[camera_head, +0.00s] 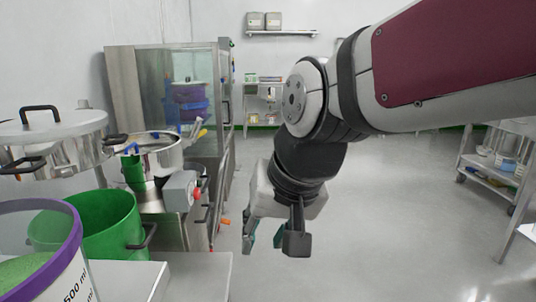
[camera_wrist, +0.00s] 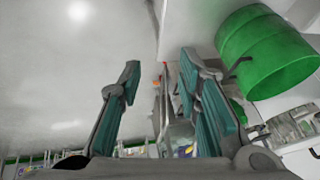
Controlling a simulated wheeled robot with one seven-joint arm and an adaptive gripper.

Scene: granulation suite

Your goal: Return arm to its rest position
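My arm reaches in from the upper right of the head view, bent at the elbow. My gripper (camera_head: 270,242) hangs at its end, over the open floor to the right of the bench. In the wrist view my gripper (camera_wrist: 160,95) has its two teal-padded fingers spread apart. Nothing shows between the fingers except the background. It is open and empty, and I see it touching nothing.
A green bucket (camera_head: 105,228) stands on the left bench; it also shows in the wrist view (camera_wrist: 262,52). A purple-rimmed container (camera_head: 40,262) holds green powder. A lidded steel pot (camera_head: 57,140) and a glass-doored cabinet (camera_head: 133,85) stand behind. A cart (camera_head: 492,172) is at right. The middle floor is clear.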

